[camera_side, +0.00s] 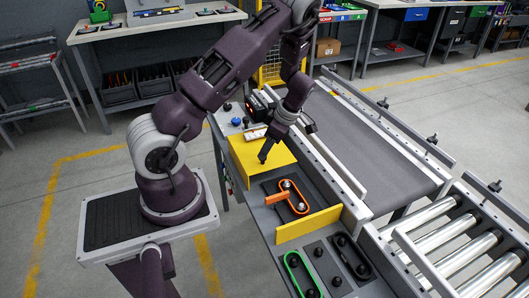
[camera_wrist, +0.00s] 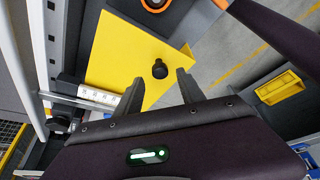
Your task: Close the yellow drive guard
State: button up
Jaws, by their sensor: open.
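My gripper (camera_side: 266,150) is over the yellow panel. In the wrist view my gripper (camera_wrist: 159,77) is open, one finger on each side of the knob; contact cannot be told.
A conveyor belt (camera_side: 361,142) with metal rails runs to the right. A green belt (camera_side: 300,273) and black parts are at the front of the unit. A white labelled block (camera_side: 256,133) and a blue button (camera_side: 235,121) sit behind the panel.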

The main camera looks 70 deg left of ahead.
jog(key=shift+x, duration=1.45)
grip_shut()
jog(key=shift+r, duration=0.1)
